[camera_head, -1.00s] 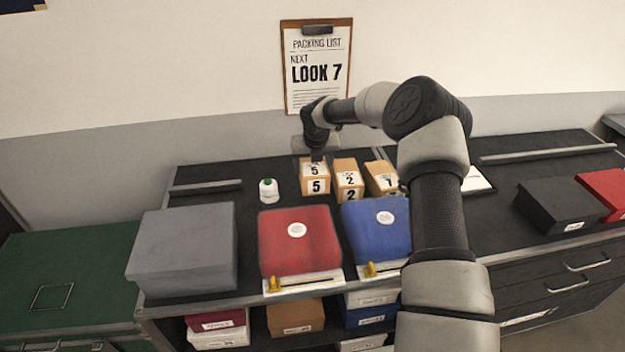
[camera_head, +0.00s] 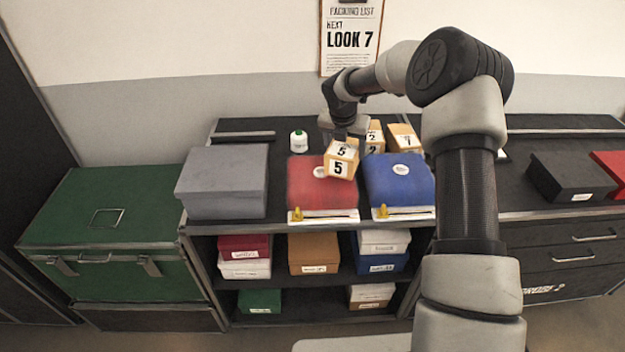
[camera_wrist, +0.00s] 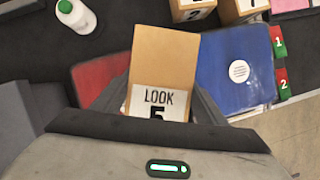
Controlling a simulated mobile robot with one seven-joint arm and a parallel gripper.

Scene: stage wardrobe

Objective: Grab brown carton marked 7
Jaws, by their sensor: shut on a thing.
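The brown carton marked 7 (camera_head: 405,139) stands on the black counter at the right end of the carton row, and my arm partly crosses in front of its right side. My gripper (camera_head: 344,137) is shut on a different brown carton, marked 5 (camera_head: 341,162). It holds this carton tilted above the red box, left of and nearer than the carton marked 7. The wrist view shows the held carton (camera_wrist: 162,60) between the fingers, with "LOOK 5" on its label. The brown carton marked 2 (camera_head: 375,138) stands between them on the counter.
A red box (camera_head: 308,185) and a blue box (camera_head: 400,185) lie at the counter front, with a grey box (camera_head: 222,182) to the left. A white bottle with a green cap (camera_head: 298,141) stands behind. A black box (camera_head: 565,178) sits far right.

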